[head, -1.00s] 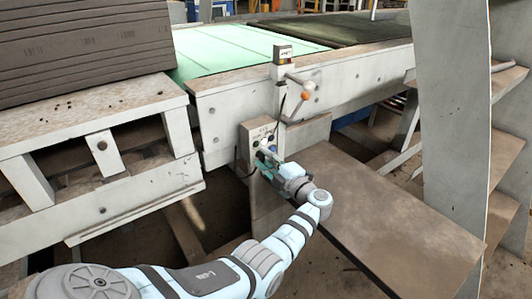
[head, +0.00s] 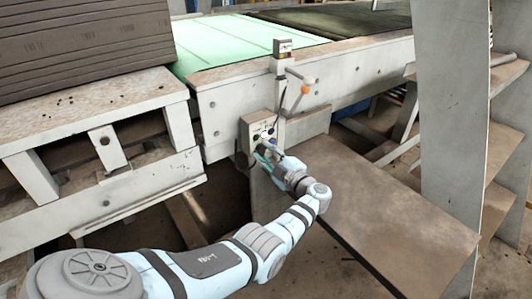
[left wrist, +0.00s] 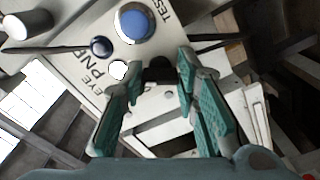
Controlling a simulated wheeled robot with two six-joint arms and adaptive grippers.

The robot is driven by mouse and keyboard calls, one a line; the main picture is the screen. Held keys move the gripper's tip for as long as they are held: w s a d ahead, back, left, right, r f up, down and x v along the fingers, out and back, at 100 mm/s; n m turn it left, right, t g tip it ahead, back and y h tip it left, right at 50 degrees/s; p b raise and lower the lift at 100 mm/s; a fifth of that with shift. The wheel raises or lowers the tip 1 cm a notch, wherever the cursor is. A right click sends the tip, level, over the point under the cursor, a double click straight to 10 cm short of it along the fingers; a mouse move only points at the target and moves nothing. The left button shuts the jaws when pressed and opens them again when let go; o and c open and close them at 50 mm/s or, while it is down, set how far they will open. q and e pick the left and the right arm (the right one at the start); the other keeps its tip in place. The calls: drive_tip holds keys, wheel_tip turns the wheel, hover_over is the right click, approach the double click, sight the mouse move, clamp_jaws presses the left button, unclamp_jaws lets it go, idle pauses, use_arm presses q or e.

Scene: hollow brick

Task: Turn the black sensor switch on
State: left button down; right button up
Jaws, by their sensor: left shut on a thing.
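The control box (head: 257,124) is a pale panel on the side of the conveyor frame. Its face (left wrist: 100,88) fills part of the left wrist view. The black sensor switch (left wrist: 158,70) is a small dark knob on the panel, between my left fingertips. My left gripper (head: 264,155) reaches the lower part of the panel; in the left wrist view (left wrist: 158,68) its teal-padded fingers are closed on the knob from both sides. The fingers hide part of it, and its turn position is unclear. My right gripper is not in view.
A blue button (left wrist: 135,22), a dark blue knob (left wrist: 101,46) and a white button (left wrist: 118,70) sit close to the fingers. Above the box are levers with an orange ball (head: 305,89). A brown board (head: 400,215) extends right, below my wrist.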

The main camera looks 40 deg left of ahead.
use_arm(q)
drive_tip(key=c, duration=1.2)
unclamp_jaws()
drive_tip(key=shift+c, duration=0.2)
drive_tip(key=shift+d, duration=0.1)
drive_tip(key=v, duration=1.2)
drive_tip(key=shift+w, duration=0.1)
